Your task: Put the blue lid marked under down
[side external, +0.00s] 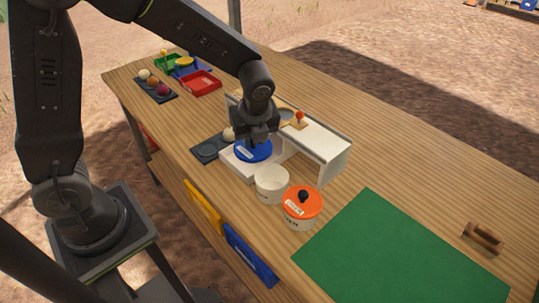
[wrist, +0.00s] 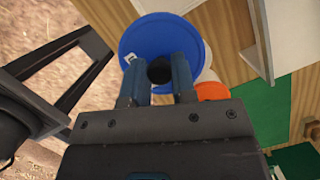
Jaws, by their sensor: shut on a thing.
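The blue lid (side external: 252,152) is a round disc with a small white label, too small to read. In the wrist view the lid (wrist: 160,35) has a black knob (wrist: 159,71) between my fingers. My gripper (side external: 253,139) is shut on this knob, and it also shows in the wrist view (wrist: 158,75). The lid is in front of the white stand (side external: 238,166); I cannot tell if it touches it. A white pot (side external: 271,186) without a lid stands just right of the stand. Beside it is a pot with an orange lid (side external: 304,202) and black knob.
A white raised shelf (side external: 322,147) stands behind the pots. A green mat (side external: 400,258) lies at right, with a brown wooden piece (side external: 482,238) beyond it. Red (side external: 201,83), green and blue trays and a dark tray of onions (side external: 155,88) stand at the far left.

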